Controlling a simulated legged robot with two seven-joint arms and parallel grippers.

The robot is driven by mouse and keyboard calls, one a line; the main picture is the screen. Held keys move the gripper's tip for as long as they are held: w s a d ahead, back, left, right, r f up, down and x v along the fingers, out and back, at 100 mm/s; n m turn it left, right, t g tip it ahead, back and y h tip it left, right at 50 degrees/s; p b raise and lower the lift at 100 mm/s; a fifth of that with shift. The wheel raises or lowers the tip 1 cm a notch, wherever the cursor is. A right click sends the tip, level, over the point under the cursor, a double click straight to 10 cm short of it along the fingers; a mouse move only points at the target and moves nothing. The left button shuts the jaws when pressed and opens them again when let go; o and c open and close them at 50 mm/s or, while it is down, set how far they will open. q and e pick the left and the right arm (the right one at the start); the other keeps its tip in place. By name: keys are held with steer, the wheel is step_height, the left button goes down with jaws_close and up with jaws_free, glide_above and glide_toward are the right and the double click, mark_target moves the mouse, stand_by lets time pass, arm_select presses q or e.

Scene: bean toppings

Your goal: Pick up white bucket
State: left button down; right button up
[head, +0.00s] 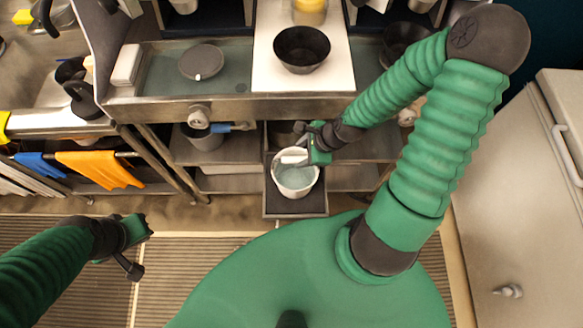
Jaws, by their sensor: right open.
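The white bucket (296,189) stands on a dark pulled-out shelf (296,208) below the counter, in the middle of the head view. Something pale grey-green shows inside it. My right gripper (298,157) is over the bucket's far rim, with its open fingers beside a pale piece at the rim. I cannot tell whether the fingers touch the bucket. My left gripper (141,248) hangs at the lower left over the floor, far from the bucket. Whether its fingers are apart is not clear.
A black bowl (302,48) stands on the white board on the counter above. A grey pot (203,137) sits on the lower shelf to the left. Orange (99,168) and blue cloths hang at the left. A white cabinet (520,200) stands at the right. The striped floor mat is clear.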

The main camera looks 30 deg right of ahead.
mark_target(293, 159)
steer(key=b+x, duration=0.1)
steer(key=x, duration=0.4)
steer(key=shift+w+d+f, duration=0.25)
steer(key=shift+d+f, duration=0.25)
steer(key=shift+f, duration=0.1)
steer(key=shift+w+d+f, duration=0.2)
steer(key=shift+d+f, duration=0.3)
steer(key=shift+f, duration=0.1)
step_height(293, 159, down, 3)
steer(key=shift+r+b, duration=0.1)
steer(key=shift+b, duration=0.45)
steer(key=a, duration=0.2)
steer(key=w+a+f, duration=0.1)
steer(key=shift+a, duration=0.1)
steer(key=shift+c, duration=0.8)
steer(key=shift+d, duration=0.3)
steer(key=shift+c, duration=1.3)
steer(key=shift+d+f, duration=0.25)
steer(key=shift+d, duration=0.45)
jaws_close()
arm_select(q)
steer(key=f, duration=0.1)
steer(key=d+f, duration=0.1)
steer(key=f, duration=0.1)
steer(key=shift+w+d+f, duration=0.1)
steer(key=shift+w+d, duration=0.15)
steer(key=shift+d, duration=0.05)
arm_select(e)
steer(key=shift+a+r, duration=0.1)
steer(key=shift+a, duration=0.15)
